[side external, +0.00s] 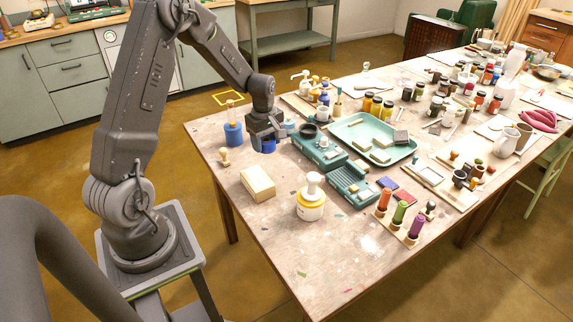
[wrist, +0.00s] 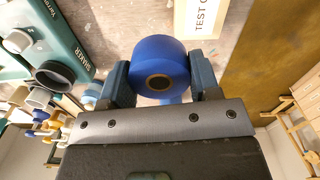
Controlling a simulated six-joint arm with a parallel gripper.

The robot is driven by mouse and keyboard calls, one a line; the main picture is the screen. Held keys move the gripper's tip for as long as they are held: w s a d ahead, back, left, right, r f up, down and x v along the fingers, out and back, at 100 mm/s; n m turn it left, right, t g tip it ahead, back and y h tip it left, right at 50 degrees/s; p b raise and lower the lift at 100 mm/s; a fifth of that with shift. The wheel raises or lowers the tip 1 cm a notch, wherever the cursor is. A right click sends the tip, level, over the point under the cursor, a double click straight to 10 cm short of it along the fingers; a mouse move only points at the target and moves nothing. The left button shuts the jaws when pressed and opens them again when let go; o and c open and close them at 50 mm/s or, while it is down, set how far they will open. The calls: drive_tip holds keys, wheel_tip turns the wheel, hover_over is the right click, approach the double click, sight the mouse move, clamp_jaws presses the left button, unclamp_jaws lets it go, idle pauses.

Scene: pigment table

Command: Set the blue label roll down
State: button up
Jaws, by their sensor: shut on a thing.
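My gripper (side external: 267,135) is shut on the blue label roll (side external: 264,146), near the table's left edge. In the wrist view the roll (wrist: 158,52) sits between the two fingers of my gripper (wrist: 161,72), its dark centre hole facing the camera. The roll is at or just above the table top (side external: 222,176); I cannot tell if it touches. The gripper covers its upper part in the side view. A second blue thing (side external: 233,135) with a wooden peg stands just to the left.
The teal shaker (side external: 319,150) stands close on the right; it shows at left in the wrist view (wrist: 50,45).

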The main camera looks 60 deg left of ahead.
drive_tip(key=a, duration=0.9)
hover_over(286, 162)
drive_tip(key=shift+n, duration=0.3)
wheel_tip(286, 162, down, 7)
drive_tip(key=shift+f, duration=2)
drive_tip(key=shift+d, duration=0.1)
drive_tip(key=o, duration=0.9)
drive_tip(key=shift+f, duration=0.15)
